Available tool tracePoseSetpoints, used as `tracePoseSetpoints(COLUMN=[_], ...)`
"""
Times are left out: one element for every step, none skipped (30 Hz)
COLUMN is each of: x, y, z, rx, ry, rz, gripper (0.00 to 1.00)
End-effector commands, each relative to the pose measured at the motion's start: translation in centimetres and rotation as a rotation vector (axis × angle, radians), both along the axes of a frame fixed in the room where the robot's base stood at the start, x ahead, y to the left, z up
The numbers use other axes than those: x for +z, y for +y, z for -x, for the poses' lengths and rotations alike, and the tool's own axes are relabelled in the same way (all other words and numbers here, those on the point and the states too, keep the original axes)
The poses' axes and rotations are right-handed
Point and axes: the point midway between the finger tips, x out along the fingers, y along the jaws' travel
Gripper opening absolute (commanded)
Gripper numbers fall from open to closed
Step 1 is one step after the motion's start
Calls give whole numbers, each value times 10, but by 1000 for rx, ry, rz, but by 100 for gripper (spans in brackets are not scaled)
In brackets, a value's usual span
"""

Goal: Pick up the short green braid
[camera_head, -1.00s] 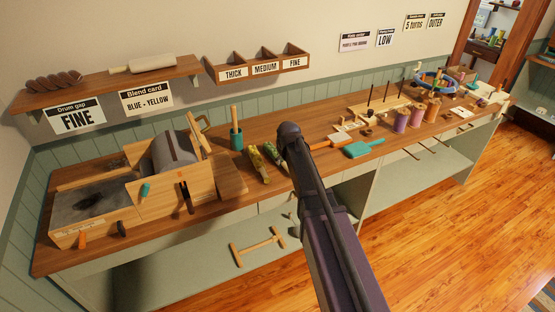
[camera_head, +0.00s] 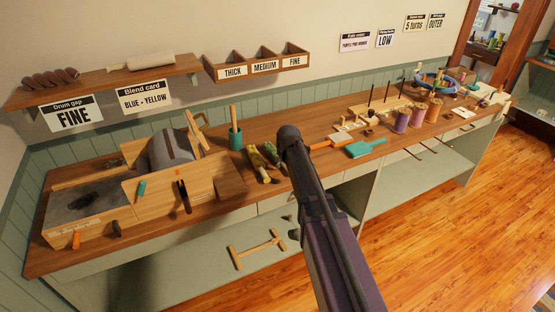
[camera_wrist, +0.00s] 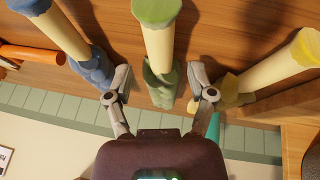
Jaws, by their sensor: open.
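The green braid (camera_wrist: 158,40) is at the centre of the wrist view, with a pale middle part and green ends. It lies between the spread fingers of my open gripper (camera_wrist: 159,76), with a gap on each side. A blue-ended piece (camera_wrist: 65,35) lies to its left and a yellow-ended piece (camera_wrist: 270,72) to its right. In the head view the green piece (camera_head: 270,153) lies on the bench beside the yellow piece (camera_head: 257,162). My arm hides my gripper and the blue piece there.
The wooden bench (camera_head: 215,205) holds a drum machine (camera_head: 165,160) at left. An orange-handled tool (camera_head: 322,144) and a teal paddle (camera_head: 366,147) lie to the right. The wall shelf (camera_head: 100,85) is above.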

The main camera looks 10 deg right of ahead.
Motion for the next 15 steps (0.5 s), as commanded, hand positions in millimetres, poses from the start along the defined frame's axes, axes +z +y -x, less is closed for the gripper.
tracePoseSetpoints(x=[-8, -10, -12, -14, -15, -16, -17, -18, -18, -18, -18, -18, -18, -18, -18], y=[0, 0, 0, 0, 0, 0, 0, 0, 0, 0, 0, 0, 0, 0, 0], z=[-3, -4, -5, -6, -6, -7, -7, -8, -8, -8, -8, -8, -8, -8, -8], rx=[0, 0, 0, 0, 0, 0, 0, 0, 0, 0, 0, 0, 0, 0, 0], ry=[0, 0, 0, 0, 0, 0, 0, 0, 0, 0, 0, 0, 0, 0, 0], rz=[0, 0, 0, 0, 0, 0, 0, 0, 0, 0, 0, 0, 0, 0, 0], gripper=[71, 71, 71, 71, 71, 71, 71, 71, 71, 71, 71, 71, 71, 71, 71])
